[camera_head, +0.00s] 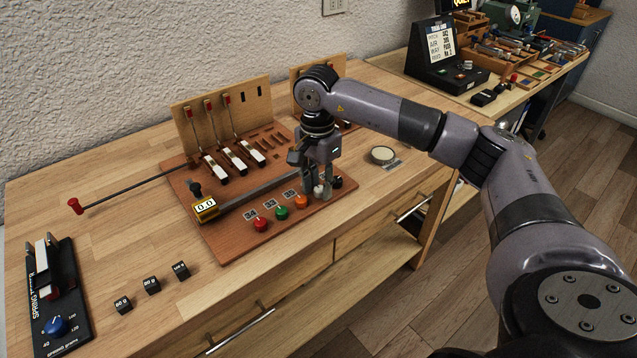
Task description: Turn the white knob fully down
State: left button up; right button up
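The white knob (318,191) is on the front edge of the reddish-brown wooden board, in a row between the orange knob (301,202) and the black knob (337,182). My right gripper (322,192) points straight down, with its fingertips at the white knob. The fingers hide part of the knob. I cannot tell whether they touch it or how far apart they are. The knob's turn angle is too small to read. My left gripper is not in view.
The board (226,240) also carries a red knob (260,224), a green knob (281,212), a yellow display (205,208) reading 0.0 and upright key mechanisms. Small black weights (152,285) and a black spring gauge (55,300) are at the left.

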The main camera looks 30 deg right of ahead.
aim_at(318, 188)
notch_tip(318, 188, up, 12)
dwell(0.4)
jog(key=shift+w, duration=0.1)
dwell(0.4)
